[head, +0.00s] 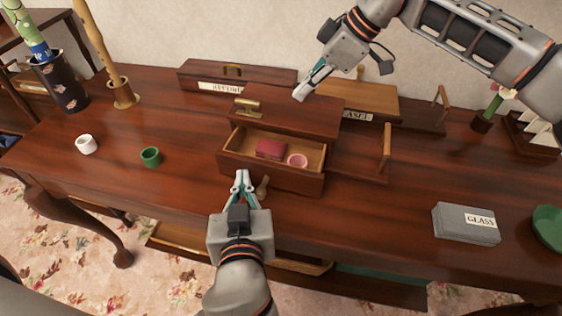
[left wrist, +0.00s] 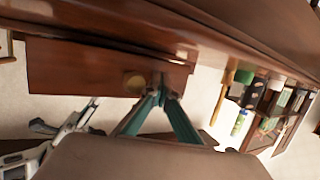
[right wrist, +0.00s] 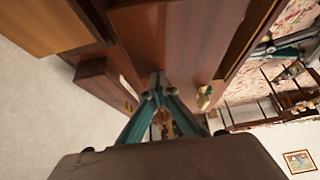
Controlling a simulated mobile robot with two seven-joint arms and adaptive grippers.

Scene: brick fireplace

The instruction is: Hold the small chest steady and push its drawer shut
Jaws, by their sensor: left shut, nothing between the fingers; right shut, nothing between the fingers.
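The small chest (head: 290,116) is dark reddish wood with a brass handle (head: 248,105) on top. Its drawer (head: 232,162) stands out toward me, holding a dark red box (head: 270,149) and a pink ring (head: 297,160). My left gripper (head: 242,174) is shut and empty at the drawer front, left of the knob (head: 262,187). In the left wrist view its tips (left wrist: 161,82) are beside the round knob (left wrist: 135,82); contact is unclear. My right gripper (head: 306,90) is shut and empty at the chest's back edge; in the right wrist view its tips (right wrist: 158,85) appear close to the chest (right wrist: 180,35).
A RECORD box (head: 195,74) and an EASEL box (head: 385,104) stand behind the chest. An open wooden frame (head: 365,155) adjoins it on the right. A white cup (head: 86,144) and green cup (head: 151,157) stand left; a grey GLASS box (head: 465,224) lies right.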

